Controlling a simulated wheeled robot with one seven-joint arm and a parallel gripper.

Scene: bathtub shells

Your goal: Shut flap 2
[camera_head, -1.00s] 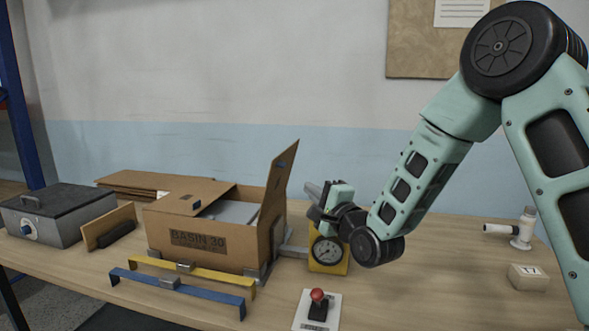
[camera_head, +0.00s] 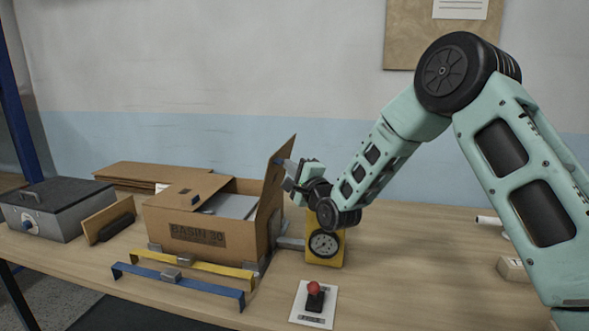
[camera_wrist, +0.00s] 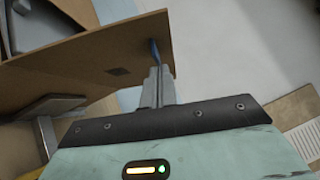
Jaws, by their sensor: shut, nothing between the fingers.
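The cardboard box (camera_head: 198,236), printed "BASIN 30", stands on the bench with a grey item inside. Its right flap (camera_head: 276,180) stands up, leaning outward to the right; I cannot read a number on it. The left flap (camera_head: 186,194) lies folded over the top. My gripper (camera_head: 287,166) is shut and empty at the outer side of the right flap, near its upper part. In the wrist view the fingertips (camera_wrist: 156,72) are close to the flap (camera_wrist: 95,62), by a blue mark (camera_wrist: 154,52); I cannot tell whether they touch.
A yellow dial gauge (camera_head: 323,244) stands right of the box, below my wrist. A red-knobbed switch (camera_head: 314,294) and yellow (camera_head: 190,262) and blue (camera_head: 180,287) bars lie in front. A grey case (camera_head: 58,212) is at left.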

